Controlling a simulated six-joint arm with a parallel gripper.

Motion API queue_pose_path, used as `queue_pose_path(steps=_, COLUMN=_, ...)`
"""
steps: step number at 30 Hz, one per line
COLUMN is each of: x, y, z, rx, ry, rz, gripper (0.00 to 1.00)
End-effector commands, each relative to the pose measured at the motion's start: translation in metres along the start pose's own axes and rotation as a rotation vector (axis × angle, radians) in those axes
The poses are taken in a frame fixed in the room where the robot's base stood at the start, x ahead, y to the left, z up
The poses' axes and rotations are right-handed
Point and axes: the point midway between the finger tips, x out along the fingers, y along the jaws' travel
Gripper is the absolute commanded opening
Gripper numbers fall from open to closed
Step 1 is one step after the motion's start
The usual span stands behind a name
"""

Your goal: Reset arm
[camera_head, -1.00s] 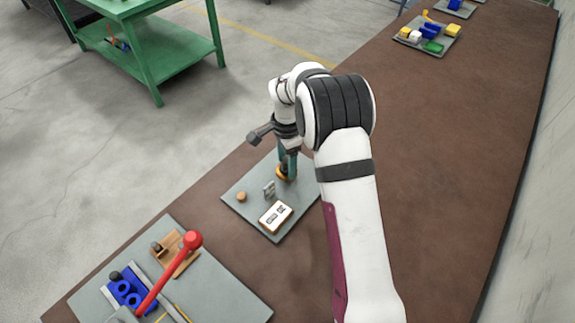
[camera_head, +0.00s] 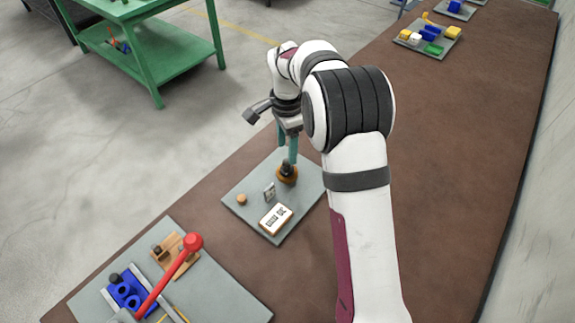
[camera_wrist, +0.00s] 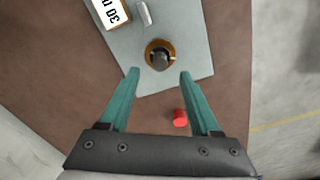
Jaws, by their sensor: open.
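My gripper (camera_head: 287,147) is open and empty, with teal fingers. It hangs above the far corner of a grey plate (camera_head: 254,212) on the brown bench. In the wrist view my gripper (camera_wrist: 158,76) has its fingers spread apart, and a round orange-brown piece with a dark knob (camera_wrist: 160,55) lies beyond and between the tips, apart from them. In the head view the same knobbed piece (camera_head: 287,175) stands on the plate just below the fingers.
On that plate are a white labelled block (camera_head: 275,219), a small grey bracket (camera_head: 269,191) and a small orange cylinder (camera_head: 241,199). Another plate (camera_head: 217,288) holds a red-handled lever (camera_head: 165,277) and blue parts. A red object (camera_wrist: 180,117) shows between the fingers.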

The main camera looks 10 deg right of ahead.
Motion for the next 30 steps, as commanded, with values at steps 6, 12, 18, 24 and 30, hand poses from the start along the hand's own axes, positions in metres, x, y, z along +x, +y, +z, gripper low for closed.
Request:
queue_pose_path(steps=6, x=-0.007, y=0.005, z=0.001, rx=-0.012, ry=-0.003, rz=-0.002, gripper=0.64)
queue_pose_path(steps=12, x=-0.091, y=0.119, z=0.025, rx=-0.271, ry=-0.053, rz=-0.023, gripper=0.64)
queue_pose_path(steps=18, x=-0.108, y=0.269, z=0.075, rx=-0.594, ry=-0.111, rz=-0.065, gripper=0.64)
queue_pose_path(steps=24, x=-0.09, y=0.328, z=0.1, rx=-0.74, ry=-0.135, rz=-0.09, gripper=0.64)
queue_pose_path(steps=30, x=-0.088, y=0.331, z=0.101, rx=-0.748, ry=-0.138, rz=-0.09, gripper=0.64)
